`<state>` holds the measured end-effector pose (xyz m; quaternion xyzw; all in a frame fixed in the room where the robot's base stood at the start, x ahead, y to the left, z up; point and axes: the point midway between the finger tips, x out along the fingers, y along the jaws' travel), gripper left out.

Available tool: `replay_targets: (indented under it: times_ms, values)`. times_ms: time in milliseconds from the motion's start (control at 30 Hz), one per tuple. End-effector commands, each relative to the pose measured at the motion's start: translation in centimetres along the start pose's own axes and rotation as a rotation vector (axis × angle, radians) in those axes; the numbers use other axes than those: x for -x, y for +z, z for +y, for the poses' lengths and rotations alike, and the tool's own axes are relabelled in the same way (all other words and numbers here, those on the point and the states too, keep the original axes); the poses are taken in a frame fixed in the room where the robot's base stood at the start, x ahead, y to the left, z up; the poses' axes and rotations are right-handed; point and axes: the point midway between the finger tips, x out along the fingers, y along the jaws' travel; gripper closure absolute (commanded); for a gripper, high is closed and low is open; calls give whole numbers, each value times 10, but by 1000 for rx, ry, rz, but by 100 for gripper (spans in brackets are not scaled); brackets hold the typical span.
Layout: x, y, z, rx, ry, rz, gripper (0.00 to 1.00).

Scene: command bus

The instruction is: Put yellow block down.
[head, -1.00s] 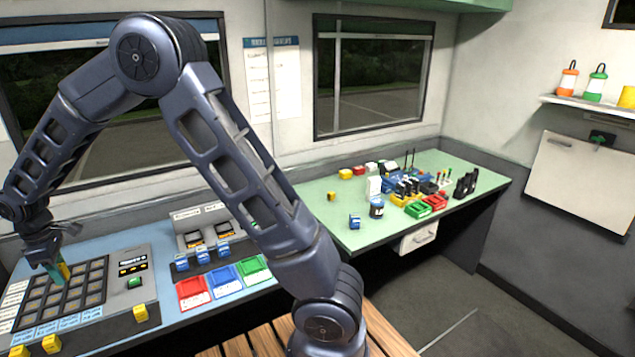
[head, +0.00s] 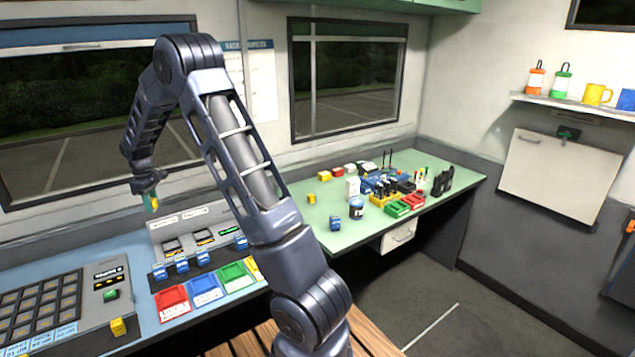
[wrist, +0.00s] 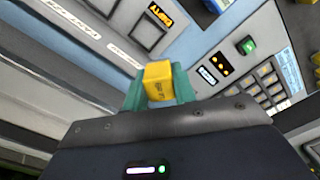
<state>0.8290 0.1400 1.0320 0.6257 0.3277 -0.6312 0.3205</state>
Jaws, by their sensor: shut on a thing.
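My gripper (head: 150,196) is shut on a yellow block (head: 154,203) and holds it in the air above the blue-topped left desk (head: 110,245). In the wrist view the yellow block (wrist: 159,82) sits between the two teal fingertips, with dark lettering on its face. Nothing touches the block except the fingers. The grid panel (head: 40,305) lies on the desk at the lower left, and the block is up and to the right of it, near the back wall.
Red (head: 172,303), blue (head: 205,290) and green (head: 236,275) trays line the desk front. Behind them stands a grey console (head: 190,238) with blue blocks along its front. The green desk (head: 350,255) holds several items.

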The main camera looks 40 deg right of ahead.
Motion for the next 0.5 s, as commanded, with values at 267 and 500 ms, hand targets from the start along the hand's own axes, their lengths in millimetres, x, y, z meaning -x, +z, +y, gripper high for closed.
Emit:
replay_targets:
  times_ms: [267,500]
  values:
    - [1,76,101,-162,-1,2,96]
    - [2,152,174,-294,0,3,96]
